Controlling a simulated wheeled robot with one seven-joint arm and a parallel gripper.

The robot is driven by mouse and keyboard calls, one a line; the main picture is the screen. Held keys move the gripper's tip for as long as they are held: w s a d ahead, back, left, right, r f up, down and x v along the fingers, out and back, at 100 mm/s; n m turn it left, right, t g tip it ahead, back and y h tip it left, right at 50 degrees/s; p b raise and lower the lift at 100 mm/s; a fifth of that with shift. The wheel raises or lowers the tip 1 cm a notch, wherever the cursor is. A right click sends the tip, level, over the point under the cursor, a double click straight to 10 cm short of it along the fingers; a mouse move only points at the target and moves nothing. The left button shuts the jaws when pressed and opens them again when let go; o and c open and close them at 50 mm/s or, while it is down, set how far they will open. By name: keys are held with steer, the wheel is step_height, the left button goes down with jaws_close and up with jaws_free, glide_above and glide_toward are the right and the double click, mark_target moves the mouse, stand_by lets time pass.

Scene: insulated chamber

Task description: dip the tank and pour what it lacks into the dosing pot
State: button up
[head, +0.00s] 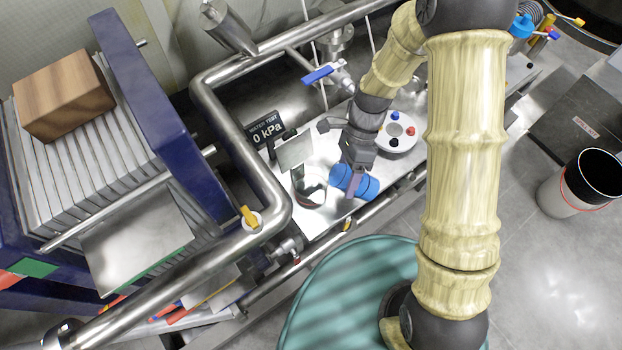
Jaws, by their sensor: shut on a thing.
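My gripper (356,186) is over the white bench top, shut on a blue bottle-like cylinder (370,188). One finger crosses the cylinder's middle, and the cylinder lies on its side or strongly tilted. Just left of it stands a small round clear vessel (309,191) with a dark band inside; its contents are unclear. I cannot tell whether the cylinder's end is over this vessel's rim. Behind it are a pale square plate (295,151) and a black sign (265,131) reading "WATER TEST 0 kPa". I cannot tell which thing is the tank or a dipstick.
A round white holder (404,145) with blue, red and black knobs sits right of my gripper. A steel pipe (262,170) bends around the bench's left side, with a yellow-handled valve (250,216). A blue-handled valve (318,75) is behind. A bin (567,197) stands on the floor right.

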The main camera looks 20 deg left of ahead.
mark_target(347, 168)
steer(key=shift+w+d+r+h, duration=0.1)
steer(key=shift+d+r+h, duration=0.1)
steer(key=shift+h, duration=0.4)
stand_by(0.9)
steer(key=shift+d+f+m+t+h, duration=0.1)
steer(key=shift+f+m+t+h, duration=0.25)
steer(key=shift+h, duration=0.55)
stand_by(1.2)
steer(key=shift+r, duration=0.6)
steer(key=shift+a+r, duration=0.2)
steer(key=shift+r, duration=0.15)
steer(key=shift+a+r+m+h, duration=0.15)
steer(key=shift+r+h, duration=0.2)
steer(key=shift+r, duration=0.25)
steer(key=shift+a+r+m+h, duration=0.15)
steer(key=shift+r+h, duration=0.2)
steer(key=shift+r, duration=0.25)
steer(key=shift+r+h, duration=0.4)
steer(key=shift+r, duration=0.25)
stand_by(0.8)
steer(key=shift+d+f+y, duration=0.2)
steer(key=shift+f+y, duration=0.15)
steer(key=shift+f, duration=0.55)
steer(key=shift+d+f+y, duration=0.15)
steer(key=shift+f+y, duration=0.25)
steer(key=shift+f, duration=0.5)
steer(key=shift+d+f+y, duration=0.2)
steer(key=shift+f+y, duration=0.15)
steer(key=shift+f, duration=0.55)
